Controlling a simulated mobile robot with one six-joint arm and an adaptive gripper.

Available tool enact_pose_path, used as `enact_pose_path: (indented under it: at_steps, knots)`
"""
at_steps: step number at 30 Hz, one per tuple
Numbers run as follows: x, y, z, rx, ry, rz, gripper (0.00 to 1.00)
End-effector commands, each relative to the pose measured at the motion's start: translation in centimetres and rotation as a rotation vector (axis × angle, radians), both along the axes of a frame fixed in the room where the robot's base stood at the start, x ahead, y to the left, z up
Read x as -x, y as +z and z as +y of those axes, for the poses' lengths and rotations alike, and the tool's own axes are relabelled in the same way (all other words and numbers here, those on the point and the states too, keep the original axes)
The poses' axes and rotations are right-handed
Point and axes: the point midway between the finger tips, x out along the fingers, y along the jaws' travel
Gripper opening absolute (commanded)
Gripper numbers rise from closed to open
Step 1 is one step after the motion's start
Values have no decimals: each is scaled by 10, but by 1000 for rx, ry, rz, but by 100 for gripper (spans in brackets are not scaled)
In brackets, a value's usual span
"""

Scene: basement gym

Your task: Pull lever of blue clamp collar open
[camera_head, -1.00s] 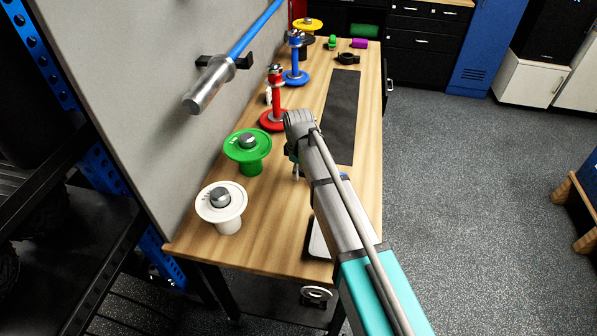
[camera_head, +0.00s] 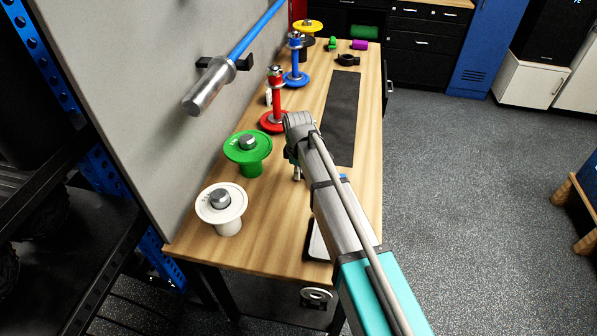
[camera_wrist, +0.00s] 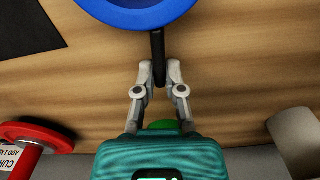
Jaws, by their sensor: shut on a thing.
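The blue clamp collar (camera_wrist: 140,12) shows as a blue ring cut off by the top edge of the wrist view. Its black lever (camera_wrist: 158,42) sticks out toward my gripper (camera_wrist: 159,70). The two grey fingers are shut on the lever's outer end, one on each side. In the head view my arm hides most of the collar. Only a small blue bit (camera_head: 343,177) shows beside the arm, and it may be part of the collar.
A green plate stand (camera_head: 247,152) and a white one (camera_head: 221,208) stand left of my arm. A red stand (camera_head: 275,121) and a blue stand (camera_head: 295,78) are behind. A dark mat (camera_head: 342,115) lies on the wooden bench. A barbell (camera_head: 212,84) hangs on the panel.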

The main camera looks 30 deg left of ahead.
Motion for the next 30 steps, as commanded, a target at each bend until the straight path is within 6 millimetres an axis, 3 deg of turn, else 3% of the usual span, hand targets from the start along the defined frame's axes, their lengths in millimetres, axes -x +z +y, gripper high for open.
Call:
enact_pose_path:
  at_steps: [9,10,15,30]
  knots:
    - [1,0,0,0,16,0,0]
    - [1,0,0,0,16,0,17]
    - [1,0,0,0,15,0,48]
    - [1,0,0,0,15,0,49]
